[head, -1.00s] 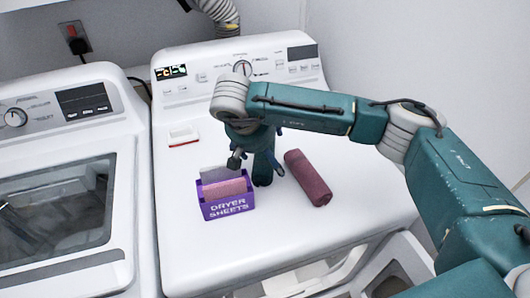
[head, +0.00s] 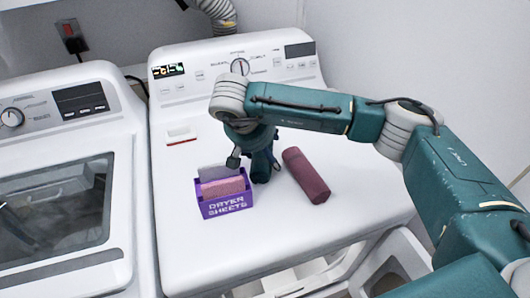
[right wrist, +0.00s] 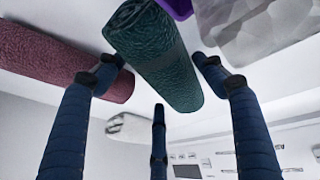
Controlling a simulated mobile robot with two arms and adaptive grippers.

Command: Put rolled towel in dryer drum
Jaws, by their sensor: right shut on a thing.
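A dark teal rolled towel (right wrist: 152,55) is between the fingers of my right gripper (right wrist: 158,85) in the right wrist view. In the head view my right gripper (head: 256,152) is low over the dryer top, and the teal towel (head: 262,168) stands out below it, partly hidden by the fingers. A maroon rolled towel (head: 306,176) lies on the dryer top just to the right; it also shows in the right wrist view (right wrist: 50,62). The white dryer (head: 205,255) has its door (head: 412,250) open at the lower right. The drum inside is mostly out of view. My left gripper is not in view.
A purple dryer sheets box (head: 225,204) stands close to the left of my right gripper. A small white and red item (head: 181,137) lies farther back. The control panel (head: 235,68) rises behind. A white washer (head: 60,190) stands on the left. The front dryer top is clear.

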